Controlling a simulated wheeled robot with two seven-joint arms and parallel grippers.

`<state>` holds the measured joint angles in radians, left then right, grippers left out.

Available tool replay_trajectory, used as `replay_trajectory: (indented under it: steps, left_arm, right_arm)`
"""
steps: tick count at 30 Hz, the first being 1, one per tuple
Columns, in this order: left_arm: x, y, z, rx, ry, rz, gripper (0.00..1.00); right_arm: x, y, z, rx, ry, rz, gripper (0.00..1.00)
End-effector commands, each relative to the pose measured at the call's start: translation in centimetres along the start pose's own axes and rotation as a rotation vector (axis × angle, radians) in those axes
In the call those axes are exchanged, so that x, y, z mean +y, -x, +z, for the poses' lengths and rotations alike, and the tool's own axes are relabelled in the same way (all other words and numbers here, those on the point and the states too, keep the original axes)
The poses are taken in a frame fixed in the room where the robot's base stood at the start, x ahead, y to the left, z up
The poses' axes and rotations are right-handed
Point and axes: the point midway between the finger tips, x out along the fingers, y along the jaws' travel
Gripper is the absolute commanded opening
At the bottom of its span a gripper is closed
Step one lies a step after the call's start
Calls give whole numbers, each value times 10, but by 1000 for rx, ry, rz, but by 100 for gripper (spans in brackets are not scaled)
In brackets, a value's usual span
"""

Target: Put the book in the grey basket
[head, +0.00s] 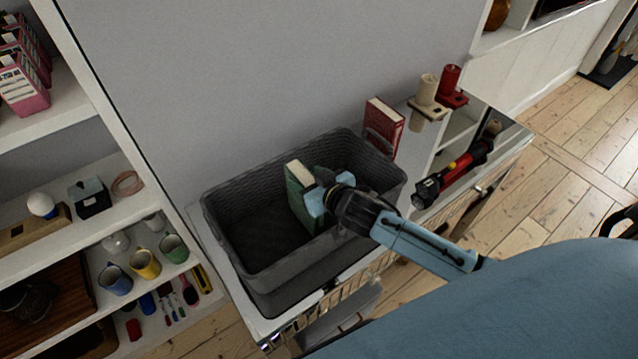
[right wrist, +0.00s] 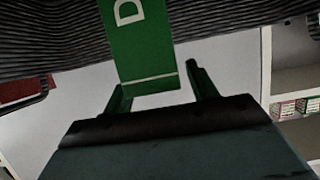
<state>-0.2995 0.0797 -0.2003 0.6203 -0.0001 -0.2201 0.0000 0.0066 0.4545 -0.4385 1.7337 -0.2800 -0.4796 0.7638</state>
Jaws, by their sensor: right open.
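A green book (head: 299,198) with pale page edges stands upright, slightly tilted, within the grey basket (head: 232,263). My right gripper (head: 322,190) reaches over the basket's right part, its fingers at the book. In the right wrist view the green book (right wrist: 141,45) shows between and beyond the two open fingers (right wrist: 158,90); I cannot tell whether they touch it. The ribbed basket wall (right wrist: 230,35) also shows there. The book's lower end is hidden in the head view. My left gripper is not in view.
The basket stands on a white cabinet top (head: 262,326). A red book (head: 383,127) stands behind its right end. Candles (head: 427,90) and a red-black tool (head: 453,174) are to the right. Shelves with cups (head: 145,264) stand at left. The basket's left part is empty.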

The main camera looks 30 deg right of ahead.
Motion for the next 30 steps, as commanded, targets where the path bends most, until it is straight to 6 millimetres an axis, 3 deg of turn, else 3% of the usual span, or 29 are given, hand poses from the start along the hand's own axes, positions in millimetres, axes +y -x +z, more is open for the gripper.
replay_trajectory:
  steps: [18, 30]
  left_arm:
    - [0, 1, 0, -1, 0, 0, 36]
    - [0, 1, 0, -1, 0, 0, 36]
  right_arm:
    - [0, 105, 1, -1, 0, -1, 58]
    - [0, 120, 0, 1, 1, 0, 58]
